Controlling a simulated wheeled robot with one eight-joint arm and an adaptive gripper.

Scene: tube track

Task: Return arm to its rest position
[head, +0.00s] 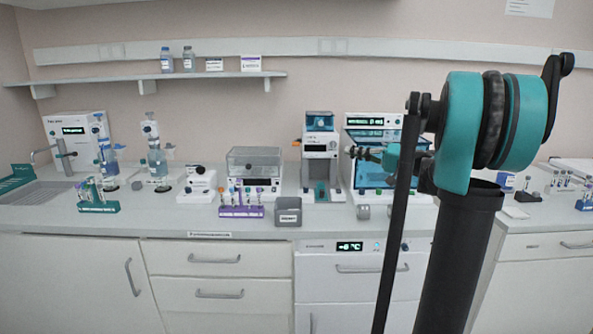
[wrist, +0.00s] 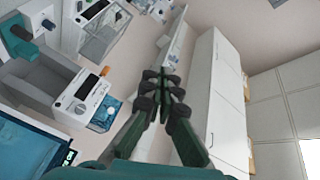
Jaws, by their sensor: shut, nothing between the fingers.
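My arm stands upright at the right of the head view, a black column with a large teal joint. My gripper (head: 355,152) shows small beside that joint, in front of the devices at the back of the bench. In the wrist view my gripper (wrist: 163,82) has its dark green fingers together at the tips. Nothing shows between them. The fingers are clear of the bench and the devices in the wrist view.
The lab bench (head: 335,222) runs across the picture. On it stand a purple tube rack (head: 241,211), a teal tube rack (head: 99,207), a grey box (head: 288,211) and several devices. A shelf (head: 130,81) with bottles hangs above. A sink (head: 38,192) is at the left.

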